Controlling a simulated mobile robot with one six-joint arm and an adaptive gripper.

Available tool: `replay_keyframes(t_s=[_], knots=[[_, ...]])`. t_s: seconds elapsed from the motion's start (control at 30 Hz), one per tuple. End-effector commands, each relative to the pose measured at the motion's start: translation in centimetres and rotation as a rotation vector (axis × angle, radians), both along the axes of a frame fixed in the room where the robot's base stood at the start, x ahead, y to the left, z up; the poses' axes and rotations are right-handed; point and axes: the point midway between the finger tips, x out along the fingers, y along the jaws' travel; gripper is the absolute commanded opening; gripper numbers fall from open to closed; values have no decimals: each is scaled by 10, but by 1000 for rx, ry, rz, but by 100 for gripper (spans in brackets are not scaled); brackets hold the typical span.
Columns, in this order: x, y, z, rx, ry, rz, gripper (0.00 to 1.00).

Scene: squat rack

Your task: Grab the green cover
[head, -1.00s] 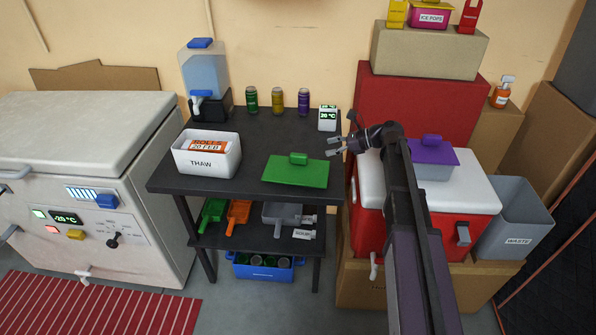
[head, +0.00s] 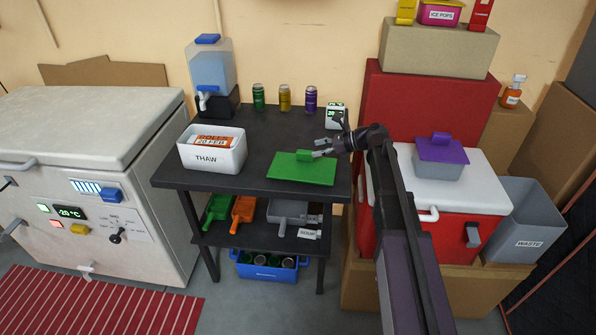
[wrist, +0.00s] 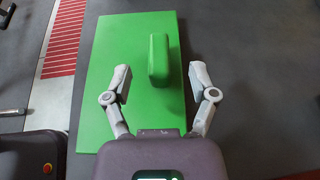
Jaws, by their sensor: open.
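The green cover (head: 300,174) is a flat green rectangle with a raised block handle (head: 304,155) on top. It lies on the dark table at its right front part. My gripper (head: 322,148) is open just right of the handle, over the cover. In the wrist view the cover (wrist: 100,95) fills the middle and its handle (wrist: 159,60) stands ahead, between the lines of the two spread fingers. My gripper (wrist: 159,78) has its fingertips on either side of the handle's near end, with a gap on both sides. I cannot tell the exact height of the fingers above the cover.
A white THAW bin (head: 212,150) stands left on the table. A water dispenser (head: 210,75), cans (head: 285,97) and a small display (head: 335,115) stand at the back. A red cooler (head: 440,215) with a purple-lidded box (head: 440,155) stands right.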

Motion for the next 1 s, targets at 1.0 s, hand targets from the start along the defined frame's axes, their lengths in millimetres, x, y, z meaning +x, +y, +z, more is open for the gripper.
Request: replay_keyframes(t_s=[1.0], knots=[[6, 47, -27, 0, 1, -1, 74]])
